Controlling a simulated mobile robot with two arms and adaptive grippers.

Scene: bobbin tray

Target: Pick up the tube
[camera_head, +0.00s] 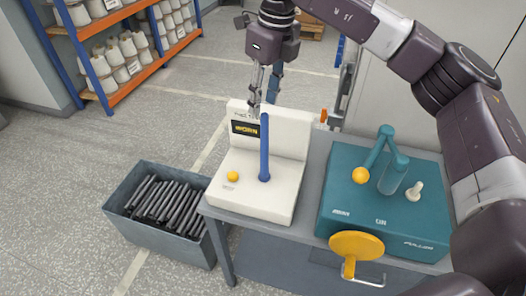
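A blue tube (265,152) stands upright on the white machine (257,193), which has a tall back panel and a yellow knob. Many dark tubes (165,205) lie in a grey bin on the floor at the left. My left gripper is out of view.
The grey bin (127,187) stands beside the grey table (312,217). A teal machine (345,205) with a lever, a yellow ball and a yellow disc sits on the table's right. A shelf rack (122,80) holds white cones at the back left. The floor between is clear.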

